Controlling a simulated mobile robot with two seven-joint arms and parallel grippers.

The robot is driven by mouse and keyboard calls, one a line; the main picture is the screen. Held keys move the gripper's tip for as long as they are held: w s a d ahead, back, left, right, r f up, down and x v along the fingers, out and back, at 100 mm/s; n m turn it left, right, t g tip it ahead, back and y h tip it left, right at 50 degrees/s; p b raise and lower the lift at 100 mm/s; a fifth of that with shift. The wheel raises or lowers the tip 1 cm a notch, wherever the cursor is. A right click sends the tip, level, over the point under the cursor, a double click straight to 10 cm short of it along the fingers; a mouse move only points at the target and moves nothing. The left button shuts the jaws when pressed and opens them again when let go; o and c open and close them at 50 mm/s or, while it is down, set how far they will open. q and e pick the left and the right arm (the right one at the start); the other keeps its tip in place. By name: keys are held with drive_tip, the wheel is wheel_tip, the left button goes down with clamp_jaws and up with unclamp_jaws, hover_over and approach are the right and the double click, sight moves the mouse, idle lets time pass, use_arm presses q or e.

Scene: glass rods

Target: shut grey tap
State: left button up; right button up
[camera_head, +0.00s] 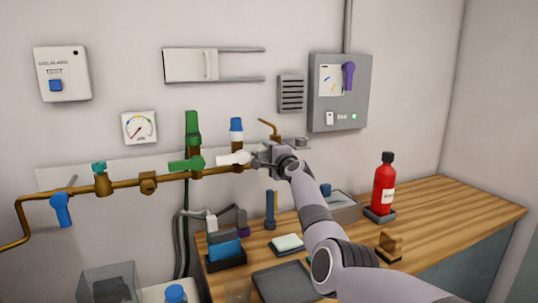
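A brass pipe (130,184) runs along the wall with several taps. A pale, whitish-grey lever (233,158) lies roughly along the pipe, below a blue-and-white capped outlet (236,130). My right gripper (258,159) is at the right end of this lever; I cannot tell whether it touches it or whether its fingers are closed. A small grey round part (302,142) shows just behind my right wrist, partly hidden. I cannot tell for certain which part is the grey tap. The pipe behind my wrist is hidden. My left gripper is out of view.
A green lever (186,164) lies close left of the pale one. A blue lever (61,209) hangs at the far left. Below, a wooden bench (450,205) carries a red bottle (384,186), a dark tray (284,283) and small items. My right arm crosses above the bench.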

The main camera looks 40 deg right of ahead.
drive_tip(key=shift+s, duration=0.1)
idle(0.3)
drive_tip(key=p+v, duration=0.2)
drive_tip(key=v, duration=0.5)
idle(0.5)
idle(0.5)
